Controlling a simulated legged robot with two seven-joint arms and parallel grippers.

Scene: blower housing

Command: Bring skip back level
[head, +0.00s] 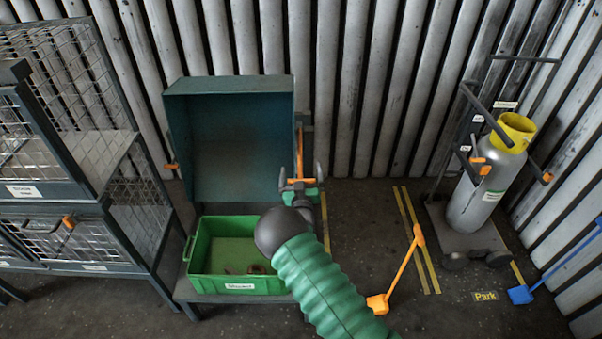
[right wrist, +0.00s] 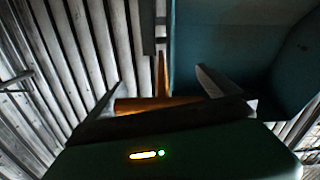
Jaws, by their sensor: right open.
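The teal skip (head: 229,140) is tipped up on its stand, its open side facing me above a green crate (head: 215,282). An orange lever (head: 299,152) with a crosswise orange grip runs down the skip's right side. My right gripper (head: 308,174) is open at the lever's lower end. In the right wrist view the orange grip (right wrist: 145,104) lies crosswise close to the open fingers (right wrist: 160,88), with the skip (right wrist: 225,45) behind. I cannot tell whether they touch the grip. My left gripper is out of view.
A wire-mesh cage rack (head: 95,150) stands at the left. A gas cylinder (head: 485,185) on a trolley stands at the right. An orange long-handled tool (head: 401,270) and a blue one (head: 560,263) are near the floor markings. The floor between lever and trolley is mostly clear.

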